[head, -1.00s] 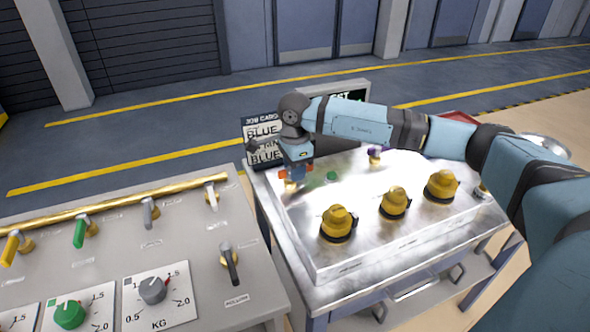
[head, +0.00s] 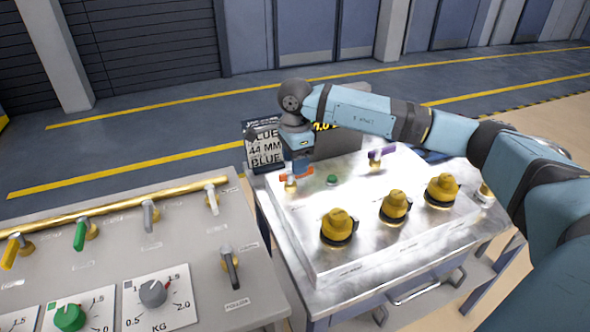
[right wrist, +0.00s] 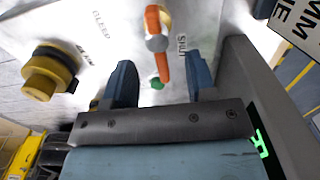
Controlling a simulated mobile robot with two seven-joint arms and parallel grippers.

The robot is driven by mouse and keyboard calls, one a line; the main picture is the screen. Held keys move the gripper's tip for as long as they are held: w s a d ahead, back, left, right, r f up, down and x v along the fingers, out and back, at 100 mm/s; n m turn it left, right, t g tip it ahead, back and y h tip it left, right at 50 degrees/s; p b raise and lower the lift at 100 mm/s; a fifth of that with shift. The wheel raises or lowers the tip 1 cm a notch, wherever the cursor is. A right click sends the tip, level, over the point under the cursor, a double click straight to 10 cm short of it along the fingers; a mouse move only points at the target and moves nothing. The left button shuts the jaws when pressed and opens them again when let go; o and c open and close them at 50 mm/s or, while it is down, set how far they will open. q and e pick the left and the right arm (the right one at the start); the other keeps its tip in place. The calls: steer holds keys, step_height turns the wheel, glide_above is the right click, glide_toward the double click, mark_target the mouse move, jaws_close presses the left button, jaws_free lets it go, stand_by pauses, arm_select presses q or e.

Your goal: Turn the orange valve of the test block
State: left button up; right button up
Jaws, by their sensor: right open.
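The orange valve (head: 288,179) sits on the back left of the metal test block (head: 372,246), with a brass base below its handle. My right gripper (head: 297,168) is just above the valve, pointing down. In the right wrist view, the orange handle (right wrist: 163,68) reaches from its grey hub toward the gap between my open right fingers (right wrist: 161,76). The fingers lie on either side of the handle's end, apart from it in the picture. I cannot tell their height over it. The labels "BLEED" and "SHUT" show beside the valve. My left gripper is out of view.
A green button (head: 332,180) is close beside the valve, and a purple-handled valve (head: 382,153) is further right. Several yellow knobs (head: 338,226) line the block's front. A sign (head: 265,147) and a display stand behind. A second panel (head: 190,250) is at left.

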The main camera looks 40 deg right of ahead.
step_height(320, 180, up, 10)
stand_by(0.3)
steer(key=shift+s, duration=0.1)
stand_by(0.4)
